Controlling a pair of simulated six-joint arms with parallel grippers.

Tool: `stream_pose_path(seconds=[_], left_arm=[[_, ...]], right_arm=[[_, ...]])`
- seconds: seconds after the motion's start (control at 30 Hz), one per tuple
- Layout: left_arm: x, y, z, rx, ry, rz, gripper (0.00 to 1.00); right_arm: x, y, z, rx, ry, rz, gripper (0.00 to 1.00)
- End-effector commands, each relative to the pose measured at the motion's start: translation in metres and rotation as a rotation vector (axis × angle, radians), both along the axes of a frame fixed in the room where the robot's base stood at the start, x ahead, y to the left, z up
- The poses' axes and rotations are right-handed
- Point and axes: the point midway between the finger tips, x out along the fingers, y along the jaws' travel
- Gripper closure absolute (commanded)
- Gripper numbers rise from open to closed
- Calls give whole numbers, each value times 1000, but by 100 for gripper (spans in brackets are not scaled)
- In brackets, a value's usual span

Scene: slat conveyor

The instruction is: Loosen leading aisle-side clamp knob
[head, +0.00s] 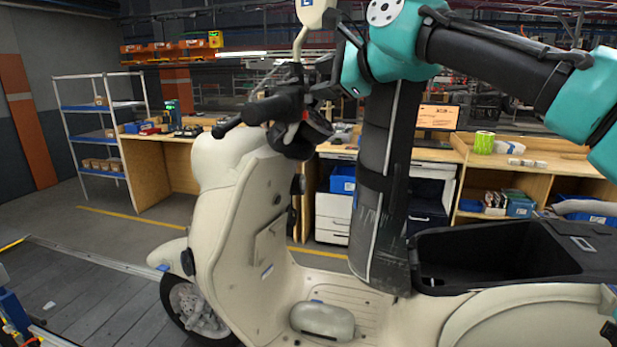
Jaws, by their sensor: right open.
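A cream scooter (238,205) stands on the slat conveyor (95,295), its front wheel (195,310) to the left. I cannot make out a clamp knob for certain. A small blue and dark fixture (14,318) is cut off at the lower left edge. My right arm comes in from the upper right. My right gripper (335,66) is open beside the scooter's handlebar (272,108), high above the conveyor. Dark parts overlap there, so I cannot tell whether it touches the bar. My left gripper is not in view.
The scooter's dark seat (380,190) stands tipped up, with the black storage bin (485,280) open behind it. Wooden benches (160,165) and a shelf rack (100,135) stand beyond a yellow floor line. The slats at the lower left are mostly clear.

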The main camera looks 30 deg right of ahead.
Motion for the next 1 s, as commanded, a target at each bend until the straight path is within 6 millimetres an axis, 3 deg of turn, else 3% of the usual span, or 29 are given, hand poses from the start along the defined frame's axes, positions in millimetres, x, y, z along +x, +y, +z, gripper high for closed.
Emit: stream_pose_path(seconds=[1.0], left_arm=[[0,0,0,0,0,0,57]], right_arm=[[-7,-1,-3,-462,-410,-2,42]])
